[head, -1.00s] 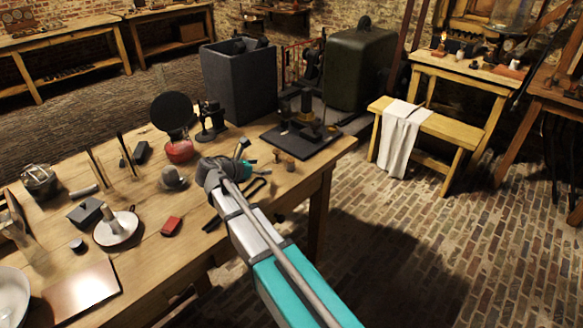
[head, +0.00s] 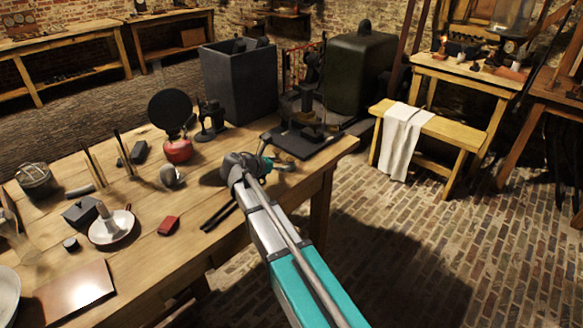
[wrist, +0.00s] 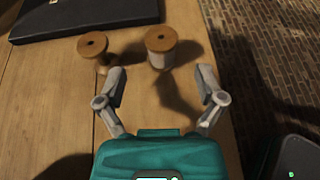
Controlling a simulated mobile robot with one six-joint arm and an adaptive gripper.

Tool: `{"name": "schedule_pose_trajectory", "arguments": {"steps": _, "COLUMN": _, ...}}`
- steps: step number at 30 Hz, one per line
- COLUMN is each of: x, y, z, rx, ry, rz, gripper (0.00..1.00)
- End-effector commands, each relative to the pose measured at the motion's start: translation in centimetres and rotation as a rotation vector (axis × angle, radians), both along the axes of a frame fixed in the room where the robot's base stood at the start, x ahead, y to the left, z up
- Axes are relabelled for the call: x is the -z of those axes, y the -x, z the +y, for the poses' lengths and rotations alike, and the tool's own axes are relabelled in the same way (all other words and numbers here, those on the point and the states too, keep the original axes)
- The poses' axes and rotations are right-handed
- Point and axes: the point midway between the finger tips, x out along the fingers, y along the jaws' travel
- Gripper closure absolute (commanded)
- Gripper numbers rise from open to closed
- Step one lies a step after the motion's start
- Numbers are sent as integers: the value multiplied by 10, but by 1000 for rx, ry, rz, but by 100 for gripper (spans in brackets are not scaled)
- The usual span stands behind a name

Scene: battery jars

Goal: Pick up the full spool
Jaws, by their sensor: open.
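In the wrist view, a spool wound with pale thread (wrist: 160,48) stands upright on the wooden table, its brown top end with a dark centre hole showing. To its left stands a thinner, bare-looking brown spool (wrist: 93,45). My gripper (wrist: 162,82) is open and empty, its fingers spread wide. The pale-wound spool lies just beyond the gap between the fingertips, roughly centred, apart from both. The brown spool is beyond and left of the left finger. In the head view, my gripper (head: 266,166) is low over the table's right end and mostly hides the spools.
A dark flat base (wrist: 80,16) lies behind the spools; it carries a black apparatus (head: 310,125) in the head view. The table's right edge is close by, with brick floor (wrist: 285,60) beyond.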

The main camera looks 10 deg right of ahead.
Motion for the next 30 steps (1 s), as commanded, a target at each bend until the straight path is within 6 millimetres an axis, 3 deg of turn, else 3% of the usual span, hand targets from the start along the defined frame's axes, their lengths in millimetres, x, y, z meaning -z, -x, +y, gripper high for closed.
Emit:
{"name": "schedule_pose_trajectory", "arguments": {"steps": 14, "x": 3, "y": -2, "z": -5, "rx": 0, "ry": 0, "rz": -1, "gripper": 13}}
{"name": "schedule_pose_trajectory", "arguments": {"steps": 30, "x": 23, "y": -25, "z": -43, "rx": 1, "ry": -1, "rz": 0, "gripper": 13}}
